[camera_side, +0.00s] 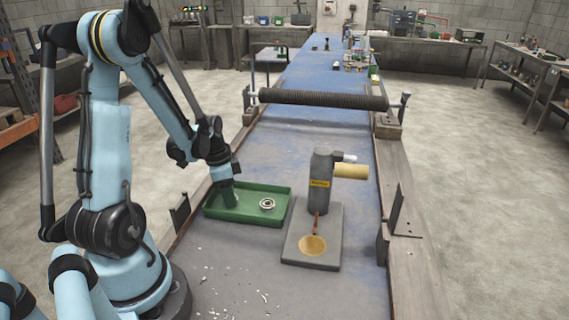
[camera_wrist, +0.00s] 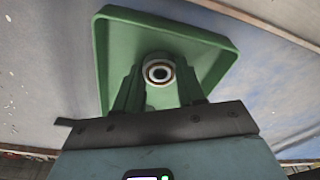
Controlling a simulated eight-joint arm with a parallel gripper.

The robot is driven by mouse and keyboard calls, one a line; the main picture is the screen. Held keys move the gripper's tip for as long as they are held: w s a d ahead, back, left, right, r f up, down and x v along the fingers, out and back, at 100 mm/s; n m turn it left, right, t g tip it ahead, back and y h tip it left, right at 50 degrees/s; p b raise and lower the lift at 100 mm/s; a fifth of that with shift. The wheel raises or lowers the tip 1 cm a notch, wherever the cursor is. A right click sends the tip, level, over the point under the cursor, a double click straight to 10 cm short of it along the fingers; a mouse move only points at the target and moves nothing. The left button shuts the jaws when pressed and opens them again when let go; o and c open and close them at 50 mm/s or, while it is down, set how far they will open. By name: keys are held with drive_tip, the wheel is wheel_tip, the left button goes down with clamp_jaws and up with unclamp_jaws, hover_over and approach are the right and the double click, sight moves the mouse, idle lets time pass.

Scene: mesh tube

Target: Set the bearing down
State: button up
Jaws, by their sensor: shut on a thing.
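My gripper (camera_side: 228,190) reaches down into the left half of the green tray (camera_side: 279,211), and its fingertips are hard to make out in the side view. In the wrist view, its two green fingers (camera_wrist: 160,84) are shut on a round bearing (camera_wrist: 158,71) with a dark centre and pale ring. The tray's green floor and rim (camera_wrist: 165,18) show behind it. In the side view, a ring-shaped bearing (camera_side: 267,204) shows over the tray's right half, apart from the visible gripper body. I cannot tell from the pictures whether both views show the same bearing.
A grey bench device (camera_side: 320,185) with a yellow cylinder (camera_side: 350,171) stands just right of the tray, on a plate with a round tan disc (camera_side: 312,245). A dark roller (camera_side: 322,99) spans the bench behind. Pale scraps lie near the front.

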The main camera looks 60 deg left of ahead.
drive_tip(key=o, duration=1.2)
wheel_tip(320, 180, up, 12)
drive_tip(key=s, duration=0.1)
drive_tip(key=w+d+r+n+t, duration=0.1)
drive_tip(key=d+t, duration=0.1)
drive_tip(key=d, duration=0.5)
drive_tip(key=w+d+r+n+t, duration=0.1)
drive_tip(key=d+t, duration=0.1)
drive_tip(key=d, duration=0.4)
drive_tip(key=w+d+r+n+t, duration=0.1)
drive_tip(key=w+d, duration=0.1)
drive_tip(key=d, duration=0.5)
drive_tip(key=shift+d+n+t, duration=0.35)
drive_tip(key=shift+n+t, duration=0.05)
